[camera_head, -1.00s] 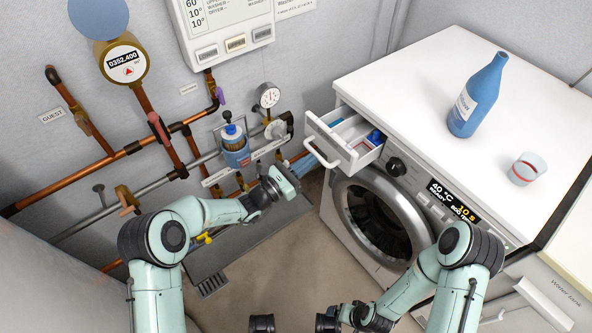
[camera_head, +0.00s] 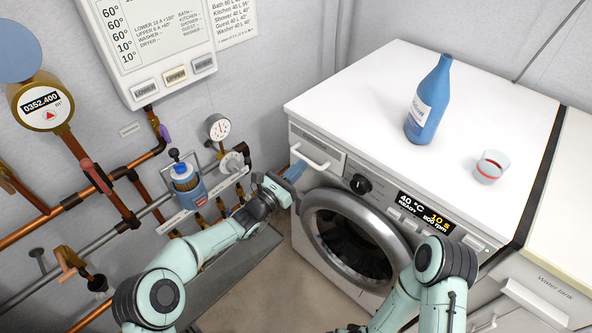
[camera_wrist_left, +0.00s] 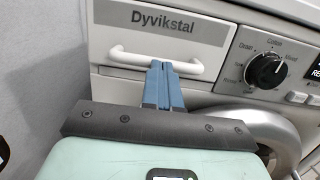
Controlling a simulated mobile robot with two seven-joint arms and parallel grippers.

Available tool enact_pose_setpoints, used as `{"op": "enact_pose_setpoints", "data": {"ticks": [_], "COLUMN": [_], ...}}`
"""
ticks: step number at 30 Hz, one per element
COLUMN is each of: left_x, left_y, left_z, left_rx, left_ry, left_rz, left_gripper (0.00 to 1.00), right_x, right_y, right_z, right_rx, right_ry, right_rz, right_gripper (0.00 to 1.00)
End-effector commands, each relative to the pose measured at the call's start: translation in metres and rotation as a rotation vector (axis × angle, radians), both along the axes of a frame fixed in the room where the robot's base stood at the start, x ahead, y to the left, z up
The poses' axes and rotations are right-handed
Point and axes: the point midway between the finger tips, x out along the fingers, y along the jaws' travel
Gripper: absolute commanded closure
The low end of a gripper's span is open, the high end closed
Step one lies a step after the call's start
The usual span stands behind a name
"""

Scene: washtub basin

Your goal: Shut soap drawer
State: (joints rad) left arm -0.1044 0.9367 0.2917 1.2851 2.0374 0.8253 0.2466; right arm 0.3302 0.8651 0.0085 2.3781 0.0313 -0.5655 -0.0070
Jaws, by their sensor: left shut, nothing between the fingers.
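The soap drawer (camera_head: 317,152) is at the top left of the washing machine's front, and its front lies flush with the machine. In the left wrist view the drawer front (camera_wrist_left: 170,30) shows the name Dyvikstal and a white handle (camera_wrist_left: 125,57). My left gripper (camera_head: 294,172) is shut and empty, its blue fingers just at the drawer's handle. In the left wrist view the fingertips (camera_wrist_left: 161,66) overlap the middle of the handle; I cannot tell whether they touch it. My right gripper is not in view; only part of that arm shows.
The washing machine (camera_head: 350,90) carries a blue bottle (camera_head: 429,102) and a small glass (camera_head: 489,168) on top. Its dial (camera_head: 360,184) is right of the drawer. Pipes, a gauge (camera_head: 218,127) and a blue canister (camera_head: 188,187) line the wall at left.

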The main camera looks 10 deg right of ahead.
Motion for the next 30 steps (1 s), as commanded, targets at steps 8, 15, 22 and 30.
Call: {"op": "enact_pose_setpoints", "data": {"ticks": [8, 15, 22, 30], "left_x": [0.0, -0.02, -0.053, -0.077], "left_y": [-0.002, 0.028, 0.072, 0.103], "left_z": [0.007, 0.001, -0.011, -0.02], "left_rx": [-0.009, -0.006, -0.004, -0.003], "left_ry": [-0.003, -0.001, 0.0, -0.003], "left_rz": [0.001, 0.004, 0.005, 0.002], "left_gripper": [1.0, 1.0, 1.0, 1.0], "right_x": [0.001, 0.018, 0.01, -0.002], "right_y": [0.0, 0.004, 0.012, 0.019], "right_z": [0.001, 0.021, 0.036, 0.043], "right_rx": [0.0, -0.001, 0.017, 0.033], "right_ry": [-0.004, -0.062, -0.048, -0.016], "right_rz": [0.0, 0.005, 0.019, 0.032], "right_gripper": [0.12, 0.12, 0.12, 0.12]}}
